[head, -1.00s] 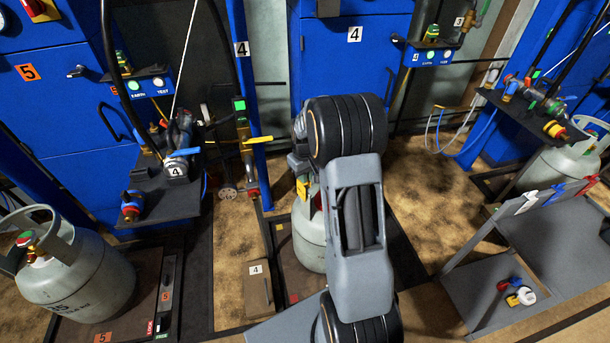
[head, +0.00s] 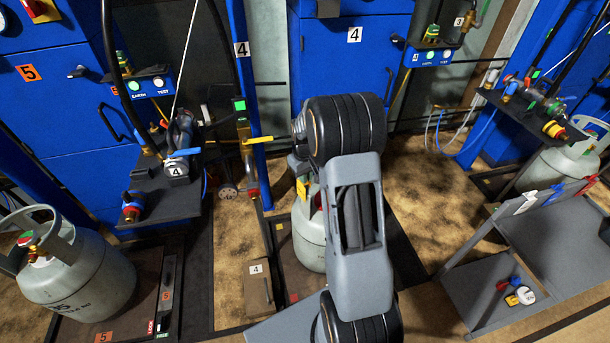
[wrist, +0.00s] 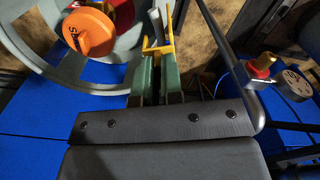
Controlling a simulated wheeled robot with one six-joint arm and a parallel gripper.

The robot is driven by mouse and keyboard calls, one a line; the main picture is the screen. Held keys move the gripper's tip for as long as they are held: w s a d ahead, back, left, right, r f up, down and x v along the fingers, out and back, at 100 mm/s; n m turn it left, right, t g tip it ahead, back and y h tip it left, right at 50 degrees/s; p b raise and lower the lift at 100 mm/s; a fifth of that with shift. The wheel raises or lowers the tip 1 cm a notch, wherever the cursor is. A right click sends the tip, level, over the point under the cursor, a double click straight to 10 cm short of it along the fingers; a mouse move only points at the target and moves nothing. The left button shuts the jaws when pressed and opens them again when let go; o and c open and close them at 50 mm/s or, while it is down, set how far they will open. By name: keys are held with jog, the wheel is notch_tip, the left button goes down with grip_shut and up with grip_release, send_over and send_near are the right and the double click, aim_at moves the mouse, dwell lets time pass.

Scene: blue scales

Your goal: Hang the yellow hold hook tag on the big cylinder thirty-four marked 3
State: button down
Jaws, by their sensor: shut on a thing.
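My gripper (wrist: 157,82) has green fingers in the wrist view, shut on a yellow tag (wrist: 155,47) that sticks out past the fingertips. A grey ring-shaped collar (wrist: 40,72) lies just left of the fingers, around an orange cap (wrist: 84,34). Whether the tag touches the collar I cannot tell. In the head view a grey cylinder (head: 309,242) stands behind my arm, its upper part mostly hidden, with a yellow patch (head: 303,187) at its top. No number shows on this cylinder. Another grey cylinder (head: 560,168) stands at the right; its marking is not readable.
A grey cylinder (head: 85,275) stands at the left by a 5 plate. A blue post (head: 250,100) and a valve shelf (head: 165,195) marked 4 stand left of my arm. A grey trolley (head: 475,290) with small items is at the right.

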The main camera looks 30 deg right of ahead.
jog(key=shift+f, duration=0.25)
jog(key=shift+s+a+f+b, duration=0.1)
jog(key=shift+s+f+b, duration=0.05)
jog(key=shift+f+b, duration=1.05)
jog(key=shift+f, duration=0.6)
jog(key=c, duration=1.2)
grip_release()
jog(key=shift+r, duration=0.2)
